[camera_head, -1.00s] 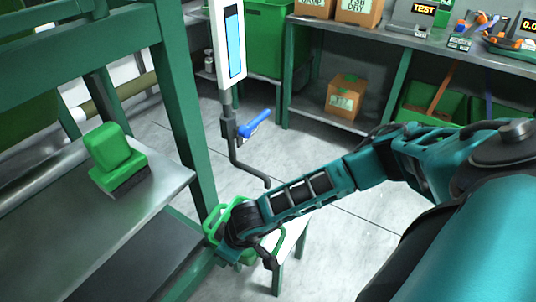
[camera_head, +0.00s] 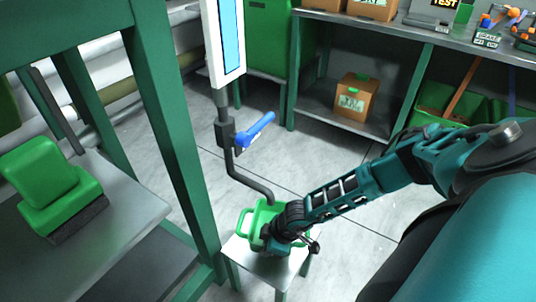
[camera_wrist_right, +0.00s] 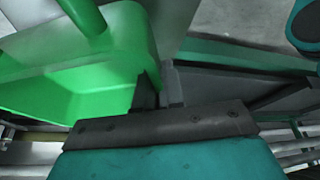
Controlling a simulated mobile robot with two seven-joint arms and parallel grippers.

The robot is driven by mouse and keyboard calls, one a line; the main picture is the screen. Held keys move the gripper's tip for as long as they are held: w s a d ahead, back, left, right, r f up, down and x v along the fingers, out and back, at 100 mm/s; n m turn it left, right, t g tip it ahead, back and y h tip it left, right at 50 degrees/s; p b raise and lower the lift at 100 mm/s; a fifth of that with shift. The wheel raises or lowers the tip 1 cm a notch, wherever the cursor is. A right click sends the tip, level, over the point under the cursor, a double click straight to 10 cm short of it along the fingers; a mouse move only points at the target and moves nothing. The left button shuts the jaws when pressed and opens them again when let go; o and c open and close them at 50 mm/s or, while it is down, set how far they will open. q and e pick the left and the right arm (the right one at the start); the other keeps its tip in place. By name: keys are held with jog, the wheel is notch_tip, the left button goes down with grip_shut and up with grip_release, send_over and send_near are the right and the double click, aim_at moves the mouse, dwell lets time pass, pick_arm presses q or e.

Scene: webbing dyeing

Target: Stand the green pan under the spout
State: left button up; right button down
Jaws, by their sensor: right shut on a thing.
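The green pan (camera_head: 256,220) is at the small stand (camera_head: 240,254), just below the end of the spout (camera_head: 262,190). My right gripper (camera_head: 272,238) is shut on the pan's near side and covers part of it. I cannot tell whether the pan touches the stand top. In the right wrist view the pan (camera_wrist_right: 75,75) fills the upper left, with its wall at the fingers (camera_wrist_right: 155,92). The spout hangs from a pipe with a blue valve handle (camera_head: 257,131). My left gripper is not in view.
A green frame post (camera_head: 170,130) stands close left of the stand. A metal bench (camera_head: 120,215) at left carries a green block-shaped tool (camera_head: 50,185). A shelf with a cardboard box (camera_head: 352,100) is behind. The floor right of the spout is clear.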

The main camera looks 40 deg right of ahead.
notch_tip(320, 180, down, 5)
jog(key=shift+f+b, duration=0.2)
jog(key=shift+b, duration=0.95)
jog(key=shift+r, duration=0.15)
jog(key=c, duration=1.7)
grip_release()
jog(key=o, duration=0.4)
jog(key=shift+o, duration=0.2)
